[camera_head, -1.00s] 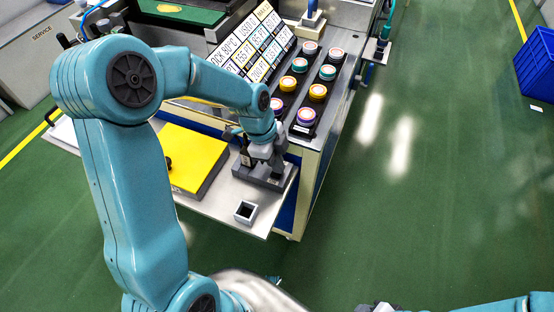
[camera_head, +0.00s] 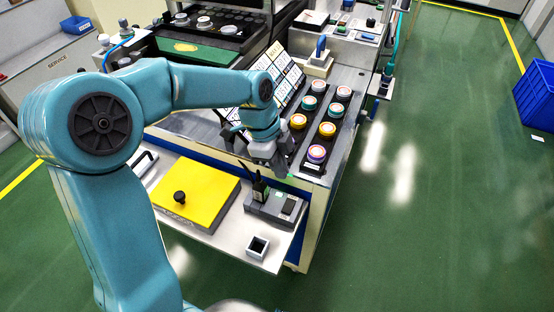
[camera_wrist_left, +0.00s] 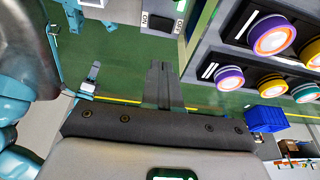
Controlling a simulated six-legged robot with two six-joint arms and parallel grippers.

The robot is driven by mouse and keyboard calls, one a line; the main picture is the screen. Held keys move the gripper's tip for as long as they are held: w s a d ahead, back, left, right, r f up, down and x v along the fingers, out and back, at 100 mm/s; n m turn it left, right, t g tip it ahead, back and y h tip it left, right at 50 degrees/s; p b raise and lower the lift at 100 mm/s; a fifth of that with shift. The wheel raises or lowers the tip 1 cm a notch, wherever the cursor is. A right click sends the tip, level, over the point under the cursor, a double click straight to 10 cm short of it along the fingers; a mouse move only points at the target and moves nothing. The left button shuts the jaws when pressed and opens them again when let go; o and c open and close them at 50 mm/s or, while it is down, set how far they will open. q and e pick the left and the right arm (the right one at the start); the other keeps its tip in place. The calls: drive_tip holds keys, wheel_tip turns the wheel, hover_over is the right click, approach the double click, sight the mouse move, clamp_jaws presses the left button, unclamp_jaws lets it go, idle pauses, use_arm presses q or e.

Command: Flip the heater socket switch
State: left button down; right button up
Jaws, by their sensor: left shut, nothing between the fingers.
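The heater socket is taken to be the grey box (camera_head: 277,208) on the metal shelf at the front of the bench in the head view. A black upright piece (camera_head: 260,189) stands at its left end and a dark panel lies on its right part. The position of the switch is too small to tell. My left gripper (camera_head: 281,170) is above and behind the box, apart from it. Its fingers are together and empty, and they show in the left wrist view (camera_wrist_left: 164,80). My right gripper is out of view.
A yellow plate (camera_head: 196,192) with a black knob lies left of the box. A small square cup (camera_head: 257,247) stands on the shelf in front. Several coloured round pieces stand in a black rack (camera_head: 309,167) behind right. Label boards stand behind the arm.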

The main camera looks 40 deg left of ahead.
use_arm(q)
drive_tip(key=shift+v, duration=0.8)
approach(293, 203)
drive_tip(key=b+x, duration=0.1)
drive_tip(key=x, duration=0.5)
drive_tip(key=shift+d, duration=0.1)
idle(0.3)
